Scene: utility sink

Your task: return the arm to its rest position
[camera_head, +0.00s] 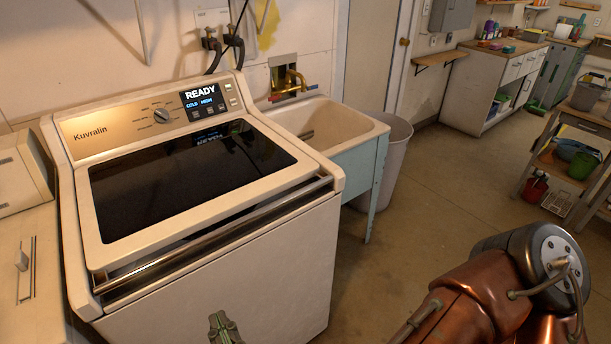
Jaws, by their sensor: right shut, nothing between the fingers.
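My right arm (470,305), copper-coloured with a dark round joint, fills the lower right corner. The tip of my right gripper (223,325) shows at the bottom edge, in front of the washer's white front panel. Its fingers are together and hold nothing; the rest of the gripper is cut off by the frame. I cannot tell the exact gap between it and the panel. My left gripper is not in view.
The white washer (235,275) has its dark-glass lid down, and its display reads READY. A utility sink (335,125) and a grey bin (392,150) stand beside it. Open floor (440,205) lies right of the washer. A shelf cart (565,160) stands at far right.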

